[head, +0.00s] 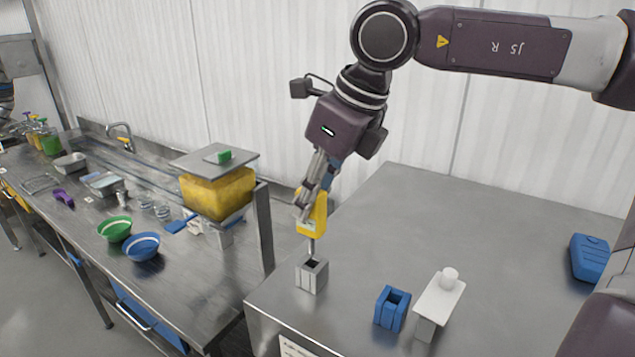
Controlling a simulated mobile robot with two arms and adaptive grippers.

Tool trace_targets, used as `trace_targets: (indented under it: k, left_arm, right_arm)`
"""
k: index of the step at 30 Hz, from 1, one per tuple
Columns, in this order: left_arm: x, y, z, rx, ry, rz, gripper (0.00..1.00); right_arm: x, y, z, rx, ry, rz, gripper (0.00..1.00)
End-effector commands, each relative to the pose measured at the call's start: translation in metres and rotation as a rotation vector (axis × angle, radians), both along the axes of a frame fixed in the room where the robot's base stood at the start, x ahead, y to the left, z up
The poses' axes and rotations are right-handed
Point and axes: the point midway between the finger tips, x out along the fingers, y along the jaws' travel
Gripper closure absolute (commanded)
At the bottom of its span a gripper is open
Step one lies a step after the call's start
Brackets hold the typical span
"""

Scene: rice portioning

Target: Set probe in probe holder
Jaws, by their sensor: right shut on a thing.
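The probe (317,214) is a yellow handheld body with a thin metal stem pointing down. My right gripper (304,207) is shut on its yellow body and partly covers it. The stem hangs nearly upright over a small grey block with a dark opening (312,276), which looks like the probe holder, near the left front of the steel table. The stem's tip shows at the back edge of the opening; I cannot tell whether it is inside or just above. My left gripper is not in view.
On the same table (470,225) stand a blue open-topped block (391,308), a white dispenser-like piece (438,300) and a blue case (590,257). The table's middle is clear. A lower counter at left holds green (114,229) and blue bowls (141,247) and a yellow container (216,194).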

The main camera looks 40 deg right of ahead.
Motion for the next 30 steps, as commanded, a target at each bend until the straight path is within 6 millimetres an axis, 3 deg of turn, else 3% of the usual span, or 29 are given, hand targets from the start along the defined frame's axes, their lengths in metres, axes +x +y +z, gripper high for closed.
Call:
trace_targets:
  k: [7,18,30]
  left_arm:
    - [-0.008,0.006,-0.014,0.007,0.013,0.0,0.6]
    - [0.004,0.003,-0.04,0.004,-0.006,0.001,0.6]
    - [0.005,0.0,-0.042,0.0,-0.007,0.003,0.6]
  right_arm:
    - [0.0,0.0,-0.019,0.0,0.001,0.001,1.0]
    - [0.0,0.0,-0.053,-0.001,-0.001,0.001,1.0]
    - [0.0,0.0,-0.055,0.0,0.0,0.001,1.0]
